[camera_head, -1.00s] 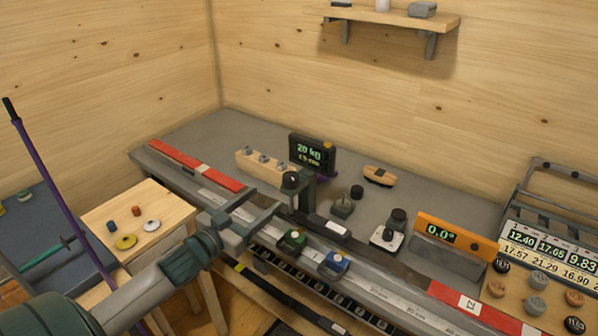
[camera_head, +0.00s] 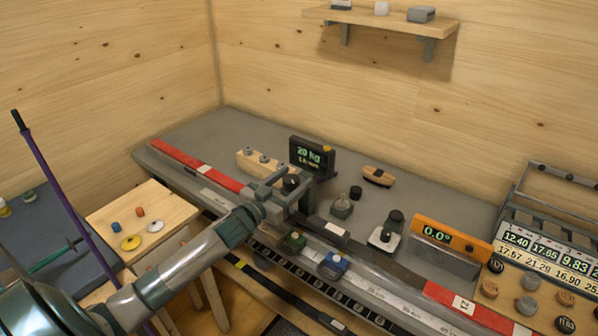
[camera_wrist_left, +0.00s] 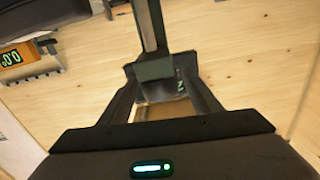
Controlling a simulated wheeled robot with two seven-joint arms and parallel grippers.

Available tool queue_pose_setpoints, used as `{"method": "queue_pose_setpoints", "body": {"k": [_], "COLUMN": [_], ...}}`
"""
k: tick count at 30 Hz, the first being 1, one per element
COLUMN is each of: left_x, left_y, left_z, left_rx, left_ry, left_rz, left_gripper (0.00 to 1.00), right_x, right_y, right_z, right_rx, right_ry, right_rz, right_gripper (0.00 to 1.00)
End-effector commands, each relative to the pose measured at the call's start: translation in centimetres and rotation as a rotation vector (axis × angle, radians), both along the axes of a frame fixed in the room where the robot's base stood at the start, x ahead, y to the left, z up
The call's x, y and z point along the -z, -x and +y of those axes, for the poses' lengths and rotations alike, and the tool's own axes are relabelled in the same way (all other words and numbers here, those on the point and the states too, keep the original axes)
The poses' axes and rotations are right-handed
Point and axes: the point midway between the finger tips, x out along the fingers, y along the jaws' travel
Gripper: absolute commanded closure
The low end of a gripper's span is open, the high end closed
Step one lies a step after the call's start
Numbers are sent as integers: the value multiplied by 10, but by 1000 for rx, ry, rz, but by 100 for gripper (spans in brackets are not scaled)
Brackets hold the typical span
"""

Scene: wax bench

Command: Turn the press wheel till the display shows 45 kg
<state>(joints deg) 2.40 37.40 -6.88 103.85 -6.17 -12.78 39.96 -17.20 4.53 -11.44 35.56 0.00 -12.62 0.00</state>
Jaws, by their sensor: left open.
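The display (camera_head: 312,156) is a dark box on the bench and reads 20 kg in green, with a smaller line below it. The press wheel (camera_head: 291,183) is a dark round knob on the grey-green press just in front of the display. My left gripper (camera_head: 286,181) is open, with its fingers at the wheel, one on each side of it. I cannot tell whether they touch it. In the left wrist view the fingers (camera_wrist_left: 160,88) reach toward a dark block and a grey post, whose identity is unclear. My right gripper is not in view.
An orange angle gauge (camera_head: 454,235) reading 0.0° stands to the right. A small wooden table (camera_head: 165,205) is at left.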

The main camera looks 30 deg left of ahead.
Motion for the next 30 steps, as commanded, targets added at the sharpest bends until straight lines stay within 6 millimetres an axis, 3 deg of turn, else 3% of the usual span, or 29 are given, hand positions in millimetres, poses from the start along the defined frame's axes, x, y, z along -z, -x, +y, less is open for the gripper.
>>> {"method": "queue_pose_setpoints", "body": {"k": [7, 20, 26, 30], "left_x": [-2, 0, 0, 0], "left_y": [-26, -32, -32, -32], "left_z": [-2, -3, -3, -3], "left_rx": [-1, 0, 0, 1], "left_ry": [-1, -1, -1, -1], "left_rz": [-1, -1, -1, -1], "left_gripper": [42, 42, 83, 83], "right_x": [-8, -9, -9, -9], "right_y": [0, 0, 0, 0], "right_z": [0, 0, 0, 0], "right_rx": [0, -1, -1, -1], "right_ry": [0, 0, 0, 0], "right_rz": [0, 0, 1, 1], "right_gripper": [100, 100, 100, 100]}}
